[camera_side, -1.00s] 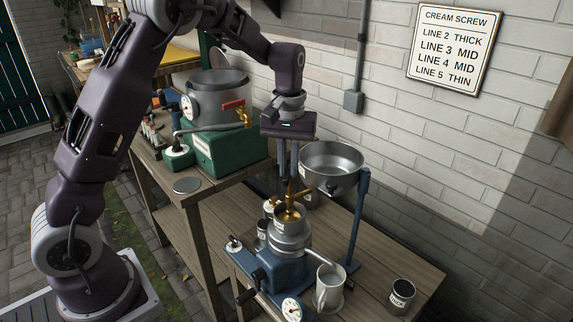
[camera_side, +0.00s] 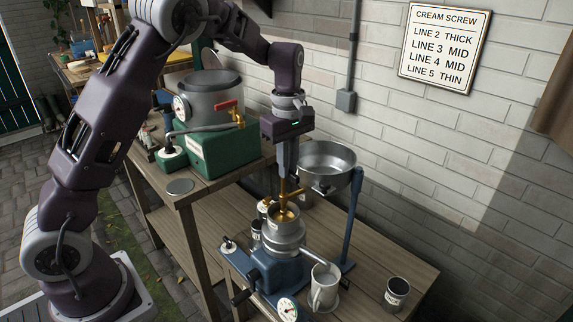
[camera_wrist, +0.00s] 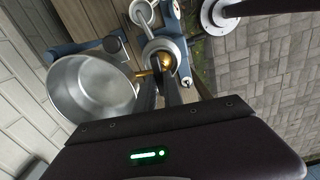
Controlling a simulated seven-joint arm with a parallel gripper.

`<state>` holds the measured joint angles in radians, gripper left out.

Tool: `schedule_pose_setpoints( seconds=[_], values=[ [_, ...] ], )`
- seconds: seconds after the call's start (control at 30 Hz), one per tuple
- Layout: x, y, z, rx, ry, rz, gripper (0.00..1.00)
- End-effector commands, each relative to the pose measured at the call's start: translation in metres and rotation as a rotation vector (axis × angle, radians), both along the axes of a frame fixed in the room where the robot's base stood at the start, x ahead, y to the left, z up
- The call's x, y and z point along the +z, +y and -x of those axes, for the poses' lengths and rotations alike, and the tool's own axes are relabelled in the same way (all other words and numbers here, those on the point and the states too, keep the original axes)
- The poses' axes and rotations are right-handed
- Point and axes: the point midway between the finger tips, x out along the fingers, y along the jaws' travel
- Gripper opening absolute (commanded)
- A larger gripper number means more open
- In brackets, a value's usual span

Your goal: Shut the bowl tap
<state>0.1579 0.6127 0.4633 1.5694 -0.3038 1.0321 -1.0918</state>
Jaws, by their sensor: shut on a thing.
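The steel bowl (camera_side: 328,157) sits on a blue stand, and its brass tap (camera_side: 296,192) reaches left over the small cup on the separator. My gripper (camera_side: 287,178) points down beside the bowl, its fingers shut on the tap's handle. In the wrist view the bowl (camera_wrist: 92,92) is at left, and the brass (camera_wrist: 156,70) shows just past my fingers (camera_wrist: 170,84). The fingers hide most of the handle, so its exact angle is hard to tell.
The blue separator (camera_side: 278,268) with steel spouts stands below the tap. A green machine with a steel pot (camera_side: 212,100) is behind at left.

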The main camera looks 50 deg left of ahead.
Motion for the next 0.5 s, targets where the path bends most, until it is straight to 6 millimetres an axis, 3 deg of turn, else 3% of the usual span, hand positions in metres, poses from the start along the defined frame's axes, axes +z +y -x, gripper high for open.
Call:
schedule_pose_setpoints(
  seconds=[0.5],
  values=[
    [0.0017,0.0,-0.0031,0.103,-0.005,0.001,0.0]
  ],
)
